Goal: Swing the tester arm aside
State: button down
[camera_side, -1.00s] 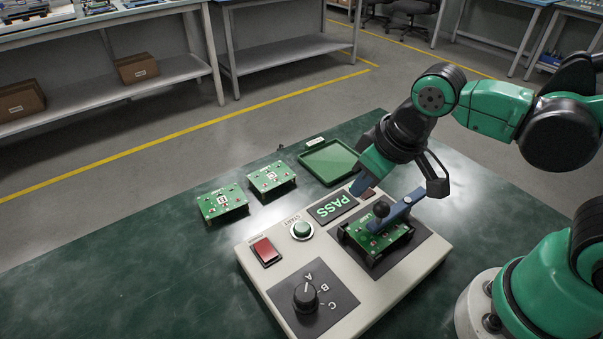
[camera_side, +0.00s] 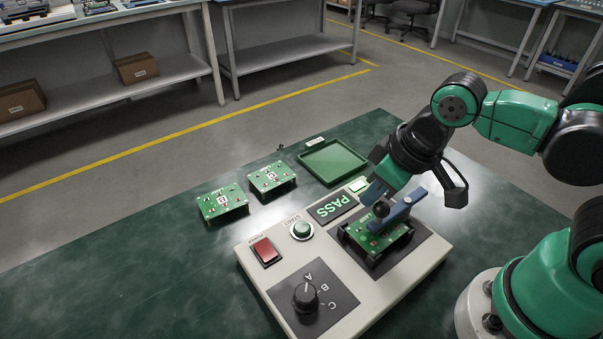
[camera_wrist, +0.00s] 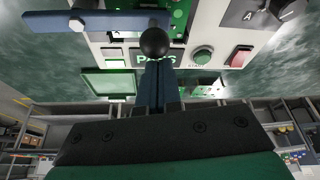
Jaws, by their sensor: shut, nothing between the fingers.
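The tester arm is a blue bar (camera_side: 404,207) with a round black knob (camera_side: 381,208), lying across a green circuit board (camera_side: 372,236) in the tester's dark nest. In the wrist view the bar (camera_wrist: 55,21) runs left from the knob (camera_wrist: 155,42). My gripper (camera_side: 368,197) is shut and empty, its blue fingertips low over the tester, close beside the knob on its display side. In the wrist view the fingertips (camera_wrist: 156,66) appear right by the knob; I cannot tell whether they touch it. The display (camera_side: 332,208) reads PASS.
The tester (camera_side: 262,290) carries a green start button (camera_side: 302,230), a red rocker switch (camera_side: 266,251) and a black dial (camera_side: 306,296). Two more boards (camera_side: 222,203) (camera_side: 271,178) and an empty green tray (camera_side: 334,162) sit behind it. The bench's left side is clear.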

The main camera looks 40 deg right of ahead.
aim_at(384, 239)
jog(key=shift+s+n, duration=0.3)
jog(key=shift+n, duration=0.2)
jog(key=shift+s+n+y, duration=0.6)
jog(key=shift+s+n, duration=0.25)
jog(key=shift+n, duration=0.55)
jog(key=n, duration=0.1)
jog(key=s+n+g, duration=0.1)
jog(key=n, duration=0.1)
jog(key=shift+d+y, duration=0.1)
jog(key=shift+y, duration=0.3)
jog(key=s+n, duration=0.1)
jog(key=n+g, duration=0.1)
jog(key=n, duration=0.1)
jog(key=shift+s+d+y, duration=0.3)
jog(key=shift+s, duration=0.05)
jog(key=n, duration=0.1)
jog(key=s+n+g, duration=0.1)
jog(key=n, duration=0.1)
jog(key=shift+d, duration=0.35)
jog(key=shift+s+d+n, duration=0.3)
jog(key=shift+s+d, duration=0.05)
jog(key=shift+s, duration=0.05)
jog(key=n, duration=0.1)
jog(key=s+d+n+g, duration=0.1)
jog(key=shift+d+n, duration=0.15)
jog(key=shift+n, duration=0.15)
jog(key=shift+s+d, duration=0.3)
jog(key=shift+d, duration=0.6)
